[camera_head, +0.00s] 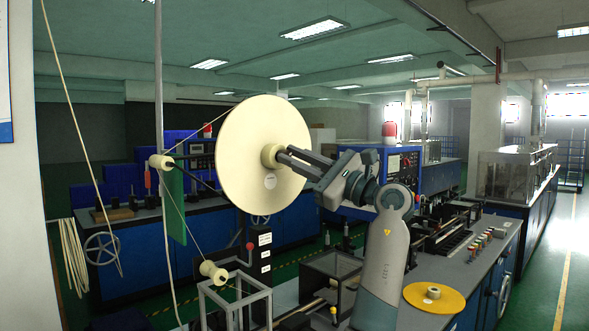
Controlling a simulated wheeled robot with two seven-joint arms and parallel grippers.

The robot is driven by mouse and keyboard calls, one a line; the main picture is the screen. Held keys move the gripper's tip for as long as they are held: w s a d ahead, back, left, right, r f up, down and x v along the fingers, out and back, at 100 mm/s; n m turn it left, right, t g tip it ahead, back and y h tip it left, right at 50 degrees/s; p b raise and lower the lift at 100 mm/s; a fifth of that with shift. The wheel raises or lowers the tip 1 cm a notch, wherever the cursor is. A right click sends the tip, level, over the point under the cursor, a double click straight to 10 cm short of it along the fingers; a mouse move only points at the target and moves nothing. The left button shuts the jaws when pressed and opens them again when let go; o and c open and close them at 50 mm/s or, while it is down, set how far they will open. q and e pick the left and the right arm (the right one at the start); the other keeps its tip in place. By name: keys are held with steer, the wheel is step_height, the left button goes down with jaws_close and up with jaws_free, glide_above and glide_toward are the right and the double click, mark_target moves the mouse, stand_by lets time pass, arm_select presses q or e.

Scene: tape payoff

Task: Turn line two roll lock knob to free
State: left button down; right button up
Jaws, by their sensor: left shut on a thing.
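A large cream tape roll (247,128) stands upright on its side near the middle of the head view. A pale cylindrical lock knob (269,156) sticks out at its hub. My left gripper (284,154) reaches in from the right with its arm rising from below. Its fingers are shut on the knob, and they hide part of its right side. I cannot read the knob's turn position. My right gripper is not in view.
A tape strand runs from guide rollers (160,162) to a lower roller (213,271) above a metal frame. A yellow disc (433,297) lies on the grey bench at the lower right. Blue machines stand behind. A green-floored aisle is open at the far right.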

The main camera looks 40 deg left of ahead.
arm_select(q)
steer(key=n+g+h, duration=0.1)
steer(key=n, duration=0.2)
steer(key=n+g+h+b, duration=0.1)
steer(key=n, duration=0.3)
steer(key=shift+w+r, duration=0.15)
steer(key=shift+r, duration=0.05)
steer(key=n, duration=0.2)
steer(key=n+h, duration=0.1)
steer(key=shift+r+n+h, duration=0.15)
steer(key=shift+n+h, duration=0.15)
steer(key=shift+n, duration=0.1)
steer(key=shift+n+h+p, duration=0.35)
steer(key=shift+n+h, duration=0.35)
steer(key=shift+n, duration=1.1)
steer(key=c, duration=1.7)
jaws_free()
steer(key=shift+o, duration=0.2)
steer(key=shift+d, duration=0.1)
